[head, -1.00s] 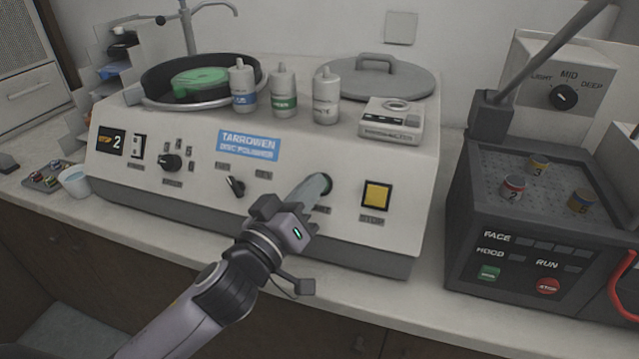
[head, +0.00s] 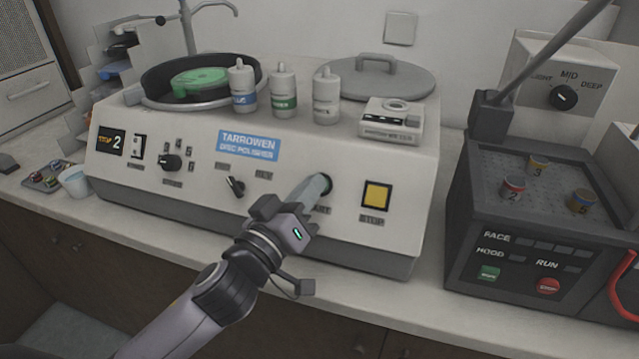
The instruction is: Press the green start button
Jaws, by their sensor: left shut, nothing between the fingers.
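The white disc polisher (head: 120,165) stands on the counter. My left gripper (head: 320,186) reaches up to its front panel with the fingers shut and empty. The fingertips cover the middle of a dark round ring (head: 329,180) on the panel, left of the yellow square stop button (head: 377,195). What lies inside the ring is hidden, and no green shows there. I cannot tell whether the fingertips touch it or how far it is pressed. A small green button (head: 489,273) is in plain view on the dark machine at the right. My right gripper is not in view.
The dark machine (head: 465,215) has a red stop button (head: 548,286) and several small numbered pots on its top. Bottles (head: 283,92) and a grey lid (head: 375,82) stand on the polisher. A white cup (head: 75,182) is at the left. The counter's front strip is clear.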

